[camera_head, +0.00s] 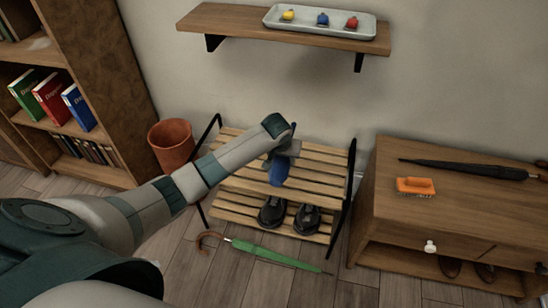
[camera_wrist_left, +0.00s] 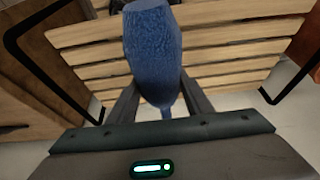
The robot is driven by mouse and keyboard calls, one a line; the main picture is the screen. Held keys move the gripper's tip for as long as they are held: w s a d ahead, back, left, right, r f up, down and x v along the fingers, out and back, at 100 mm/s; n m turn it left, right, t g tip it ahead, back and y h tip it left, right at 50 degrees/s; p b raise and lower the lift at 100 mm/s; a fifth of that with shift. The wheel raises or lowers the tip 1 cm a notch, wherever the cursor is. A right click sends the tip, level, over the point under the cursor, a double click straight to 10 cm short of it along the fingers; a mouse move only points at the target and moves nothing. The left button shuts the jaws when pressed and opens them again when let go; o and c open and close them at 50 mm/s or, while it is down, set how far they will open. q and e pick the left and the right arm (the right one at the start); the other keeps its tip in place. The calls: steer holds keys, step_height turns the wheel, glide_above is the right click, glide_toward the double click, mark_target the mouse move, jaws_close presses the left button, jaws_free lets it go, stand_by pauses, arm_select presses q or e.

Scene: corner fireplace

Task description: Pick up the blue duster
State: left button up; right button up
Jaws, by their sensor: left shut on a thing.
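The blue duster (camera_head: 279,172) is a fuzzy blue head on a thin blue handle. In the left wrist view the duster (camera_wrist_left: 153,50) fills the upper middle, its handle running down between the fingers. My left gripper (camera_head: 287,150) is shut on the duster, in front of the slatted shoe rack (camera_head: 235,150). In the left wrist view the gripper (camera_wrist_left: 160,100) has its two dark fingers on either side of the duster's handle; the rack's slats show behind. I cannot tell whether the duster touches the rack. My right gripper is not in view.
Black shoes (camera_head: 306,219) stand on the rack's lower shelf. A green umbrella (camera_head: 275,257) lies on the floor in front. A terracotta pot (camera_head: 171,145) stands left of the rack. A wooden cabinet (camera_head: 460,215) with an orange brush (camera_head: 415,186) stands right. A wall shelf (camera_head: 230,24) hangs above.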

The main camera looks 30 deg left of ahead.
arm_select(q)
steer(key=shift+d+r, duration=0.15)
steer(key=shift+d, duration=0.1)
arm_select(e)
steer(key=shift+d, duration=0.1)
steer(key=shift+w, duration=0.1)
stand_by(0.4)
arm_select(q)
steer(key=d+r+m+p, duration=0.1)
steer(key=d+r+p, duration=0.25)
steer(key=r, duration=0.75)
steer(key=d+r+p, duration=0.2)
steer(key=d+r, duration=0.3)
steer(key=r, duration=0.6)
steer(key=s+d+r+m+h+p, duration=0.1)
steer(key=s+r+p, duration=0.5)
steer(key=s+r, duration=0.7)
step_height(320, 180, up, 4)
steer(key=shift+s+d+f+m, duration=0.1)
steer(key=shift+s+d+m, duration=0.2)
steer(key=shift+d+m, duration=0.15)
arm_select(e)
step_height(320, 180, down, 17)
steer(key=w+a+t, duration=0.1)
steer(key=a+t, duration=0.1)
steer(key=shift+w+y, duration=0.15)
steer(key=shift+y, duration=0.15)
arm_select(q)
steer(key=shift+f, duration=0.1)
